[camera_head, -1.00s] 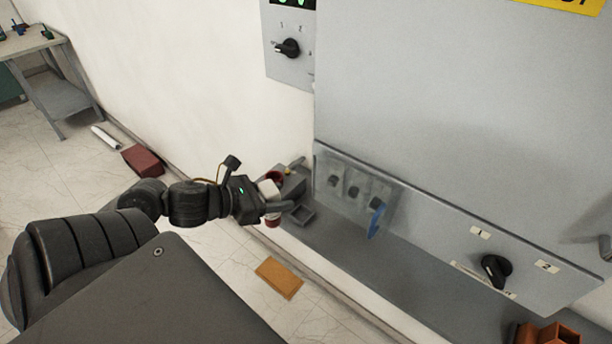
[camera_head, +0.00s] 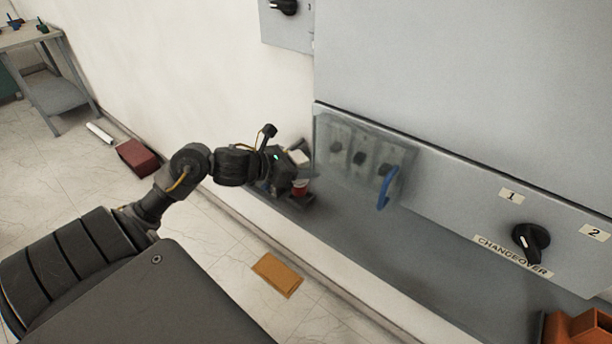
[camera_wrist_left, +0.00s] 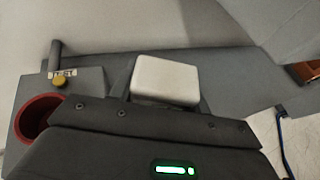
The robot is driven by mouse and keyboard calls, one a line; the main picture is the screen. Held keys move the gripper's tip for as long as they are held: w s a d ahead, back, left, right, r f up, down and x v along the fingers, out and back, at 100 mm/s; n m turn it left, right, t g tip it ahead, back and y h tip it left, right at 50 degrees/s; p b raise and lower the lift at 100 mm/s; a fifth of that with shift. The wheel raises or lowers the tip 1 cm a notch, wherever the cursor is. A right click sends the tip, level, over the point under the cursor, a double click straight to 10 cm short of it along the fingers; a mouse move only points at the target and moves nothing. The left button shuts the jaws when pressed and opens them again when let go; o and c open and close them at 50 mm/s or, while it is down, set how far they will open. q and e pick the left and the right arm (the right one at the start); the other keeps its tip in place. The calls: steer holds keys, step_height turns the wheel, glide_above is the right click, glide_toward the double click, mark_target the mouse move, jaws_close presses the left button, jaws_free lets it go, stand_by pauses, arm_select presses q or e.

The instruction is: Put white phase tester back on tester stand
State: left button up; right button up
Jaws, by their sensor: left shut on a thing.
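My left gripper (camera_head: 291,172) is at the left end of the grey ledge, shut on the white phase tester. The tester's white block (camera_wrist_left: 166,80) shows between the fingers in the left wrist view, and its white top (camera_head: 299,157) shows in the head view. The grey tester stand (camera_wrist_left: 88,80) with a "TEST" label, a yellow knob (camera_wrist_left: 60,82) and a red round holder (camera_wrist_left: 38,115) is left of the tester in the wrist view. The gripper hides the tester's lower part and much of the stand. I cannot tell whether tester and stand touch.
A grey cabinet (camera_head: 460,90) rises behind the ledge (camera_head: 345,238). A clear cover with a blue handle (camera_head: 389,187) and a changeover knob (camera_head: 530,240) are to the right. An orange-brown holder (camera_head: 580,328) sits at lower right. An orange pad (camera_head: 277,274) lies on the floor.

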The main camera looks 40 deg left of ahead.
arm_select(q)
steer(key=shift+w+f, duration=0.35)
steer(key=shift+f, duration=0.05)
steer(key=f, duration=0.1)
steer(key=f+p, duration=0.1)
steer(key=f, duration=0.1)
steer(key=shift+w, duration=0.2)
steer(key=shift+f, duration=0.25)
steer(key=shift+f, duration=0.1)
steer(key=o, duration=1.1)
